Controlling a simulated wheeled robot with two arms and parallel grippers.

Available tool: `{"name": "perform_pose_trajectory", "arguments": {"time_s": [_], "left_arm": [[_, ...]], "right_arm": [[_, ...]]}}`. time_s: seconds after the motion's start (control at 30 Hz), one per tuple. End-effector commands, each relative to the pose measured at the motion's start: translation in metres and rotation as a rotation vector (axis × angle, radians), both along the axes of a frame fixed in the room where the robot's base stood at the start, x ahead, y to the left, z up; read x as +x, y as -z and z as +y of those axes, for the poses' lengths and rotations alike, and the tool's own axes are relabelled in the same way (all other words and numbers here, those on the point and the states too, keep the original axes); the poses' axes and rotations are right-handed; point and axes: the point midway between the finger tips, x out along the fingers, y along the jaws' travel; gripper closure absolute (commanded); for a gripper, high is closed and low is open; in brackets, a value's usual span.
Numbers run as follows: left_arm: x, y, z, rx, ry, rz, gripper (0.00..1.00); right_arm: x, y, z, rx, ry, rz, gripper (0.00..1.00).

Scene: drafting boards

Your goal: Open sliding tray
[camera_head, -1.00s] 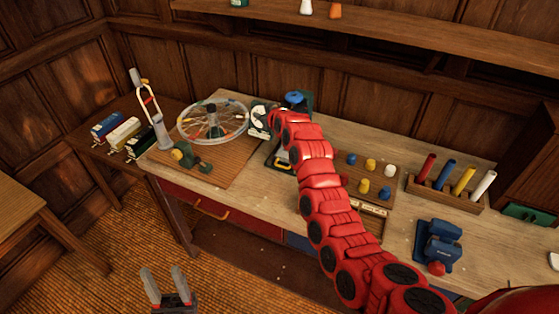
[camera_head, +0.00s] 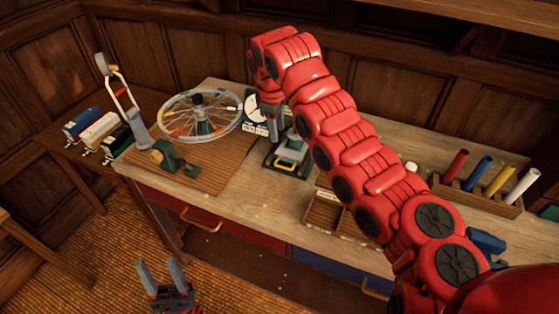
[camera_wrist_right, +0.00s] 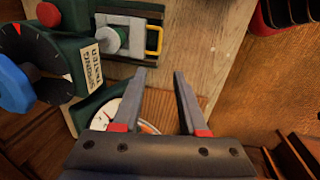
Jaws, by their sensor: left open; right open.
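A small green unit with a grey sliding piece and a yellow pull handle (camera_head: 285,166) sits on the bench, right of the spoked wheel. In the right wrist view, the grey tray-like piece (camera_wrist_right: 121,36) has a yellow handle (camera_wrist_right: 154,40) on one side. I cannot tell how far it is out. My right gripper (camera_head: 273,138) points down just behind and left of this unit. In the wrist view its open fingers (camera_wrist_right: 160,73) are empty, apart from the handle. My left gripper (camera_head: 162,272) is open and empty, low in front of the bench.
A dial tester (camera_wrist_right: 48,45) with a red button and blue knob stands beside the tray. The spoked wheel (camera_head: 200,116) is left of it. A wooden box (camera_head: 323,212) and a rack of coloured tubes (camera_head: 478,192) are to the right. Drawers (camera_head: 228,228) are under the bench.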

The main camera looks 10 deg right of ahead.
Motion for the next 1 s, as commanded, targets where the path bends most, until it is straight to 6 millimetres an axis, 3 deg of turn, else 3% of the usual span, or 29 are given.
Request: {"name": "perform_pose_trajectory", "arguments": {"time_s": [0.3, 0.7, 1.0], "left_arm": [[0.000, -0.004, 0.000, 0.000, 0.000, 0.000, 0.50], [0.000, -0.033, 0.000, 0.000, 0.000, 0.000, 0.50], [0.000, -0.037, 0.000, 0.000, 0.000, 0.000, 0.50]], "right_arm": [[0.006, 0.050, -0.003, 0.005, 0.002, 0.003, 0.58], [0.019, 0.135, -0.013, -0.001, 0.001, 0.004, 0.58], [0.024, 0.160, -0.016, -0.001, 0.002, 0.002, 0.58]]}}
